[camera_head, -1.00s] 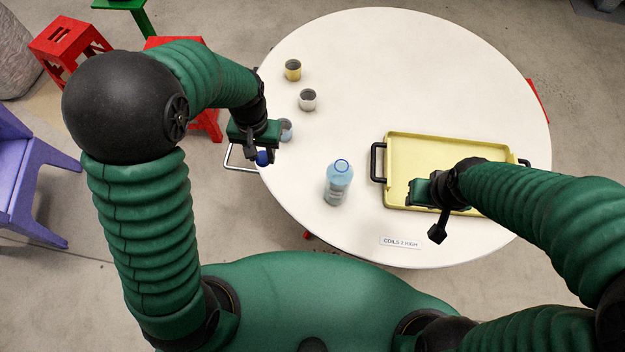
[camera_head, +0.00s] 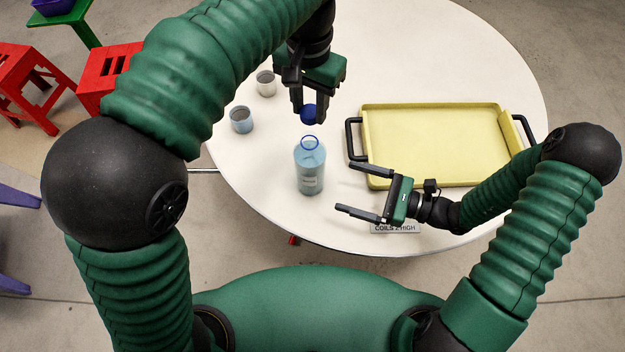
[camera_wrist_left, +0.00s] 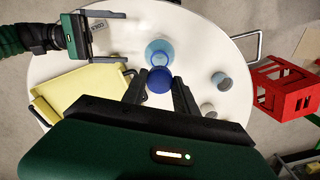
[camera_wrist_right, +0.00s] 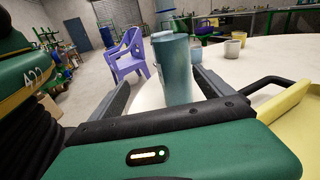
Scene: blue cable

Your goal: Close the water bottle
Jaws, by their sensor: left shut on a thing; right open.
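A light blue, see-through water bottle (camera_head: 310,170) stands upright on the white table, its open mouth ringed in blue. My left gripper (camera_head: 309,112) is shut on the dark blue cap (camera_head: 308,111) and holds it just above and behind the bottle's mouth in the head view. In the left wrist view the cap (camera_wrist_left: 159,80) sits between the fingertips and overlaps part of the bottle (camera_wrist_left: 158,52). My right gripper (camera_head: 345,190) is open, its fingers pointing left toward the bottle's lower body. In the right wrist view the bottle (camera_wrist_right: 172,70) appears between its two fingers, seemingly untouched.
A yellow tray (camera_head: 430,145) with black handles lies right of the bottle. Two cups, one grey-blue (camera_head: 241,120) and one whitish (camera_head: 265,83), stand to the left. A label sign (camera_head: 395,228) is at the table's front edge. Red stools (camera_head: 105,75) stand beyond the table.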

